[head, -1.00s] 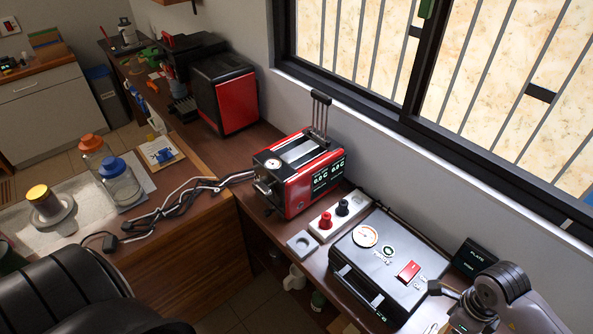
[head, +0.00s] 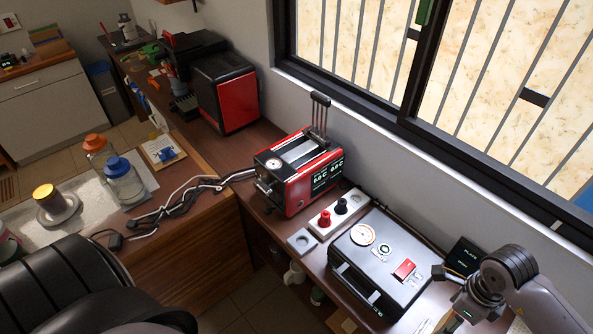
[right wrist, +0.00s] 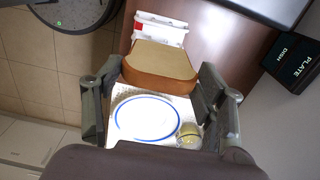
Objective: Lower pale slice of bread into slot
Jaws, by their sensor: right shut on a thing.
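My right gripper (right wrist: 158,92) is shut on the pale slice of bread (right wrist: 160,62), which has a tan face and browner crust and sits between the two fingers in the right wrist view. In the head view the right arm comes in at the lower right; the slice cannot be made out there. The red and black toaster (head: 299,172) stands on the counter by the window, its long slot area (head: 305,151) facing up. The right gripper is well to the right of it and apart from it. My left gripper is not in view.
A black case (head: 380,262) with a gauge and a white socket strip (head: 338,213) stand between the toaster and right arm. A blue-rimmed plate (right wrist: 147,119) lies below the slice. A PLATE sign (head: 466,256) stands near the wall. Jars and cables cover the left counter.

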